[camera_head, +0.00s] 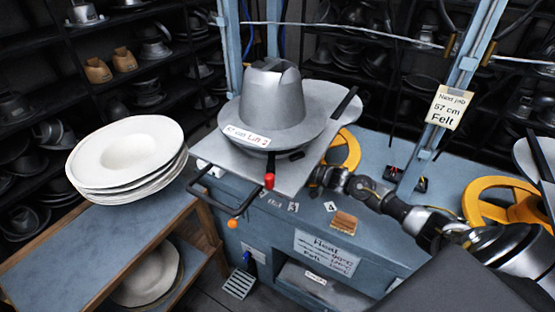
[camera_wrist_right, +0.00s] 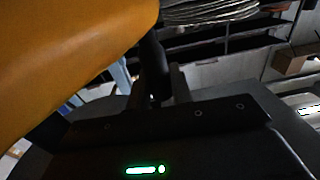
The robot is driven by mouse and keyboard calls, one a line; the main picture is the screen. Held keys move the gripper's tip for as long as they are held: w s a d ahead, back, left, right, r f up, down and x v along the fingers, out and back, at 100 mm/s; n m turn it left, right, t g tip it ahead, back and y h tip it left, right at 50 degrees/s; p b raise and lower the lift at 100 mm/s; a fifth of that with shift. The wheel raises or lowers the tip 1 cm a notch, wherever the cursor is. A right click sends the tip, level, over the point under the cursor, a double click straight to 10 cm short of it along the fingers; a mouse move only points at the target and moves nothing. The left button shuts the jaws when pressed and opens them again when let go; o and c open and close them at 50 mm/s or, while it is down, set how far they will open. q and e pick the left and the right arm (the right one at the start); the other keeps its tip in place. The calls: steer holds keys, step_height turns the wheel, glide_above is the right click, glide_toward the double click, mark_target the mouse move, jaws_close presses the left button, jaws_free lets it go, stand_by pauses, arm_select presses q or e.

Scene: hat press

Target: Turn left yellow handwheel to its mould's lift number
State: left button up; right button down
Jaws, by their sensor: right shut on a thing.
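The left yellow handwheel (camera_head: 350,148) shows partly from behind the press plate in the head view. Its yellow rim (camera_wrist_right: 70,60) fills the upper left of the right wrist view. My right gripper (camera_head: 322,176) is at the wheel's near lower side, shut on a dark handle (camera_wrist_right: 152,65) beside the rim. The grey hat-shaped mould (camera_head: 272,98) sits on the plate above. Its white label (camera_head: 247,136) reads "cm Lift" and seems to end in 2. Small number cards, one a 4 (camera_head: 330,206), lie on the blue bench near the wheel. My left gripper is out of view.
A second yellow handwheel (camera_head: 490,203) stands at the right, behind my right arm. White felt hats (camera_head: 127,155) are stacked on a side shelf at left.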

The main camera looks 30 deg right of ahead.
steer(key=shift+s+d+f+n+g+y, duration=0.1)
steer(key=shift+s+d+n+g+y, duration=0.2)
steer(key=shift+s, duration=0.2)
steer(key=shift+s+d+f+n+g+y, duration=0.1)
steer(key=shift+s+d+n+g+y, duration=0.1)
steer(key=shift+s+d+y, duration=0.2)
steer(key=shift+v, duration=1.15)
steer(key=c, duration=1.3)
jaws_free()
steer(key=shift+d+r, duration=0.1)
steer(key=shift+r, duration=0.05)
steer(key=shift+s+d, duration=0.1)
steer(key=shift+s, duration=0.05)
steer(key=b+v, duration=0.3)
steer(key=v, duration=0.7)
steer(key=shift+s+d, duration=0.1)
steer(key=shift+s, duration=0.2)
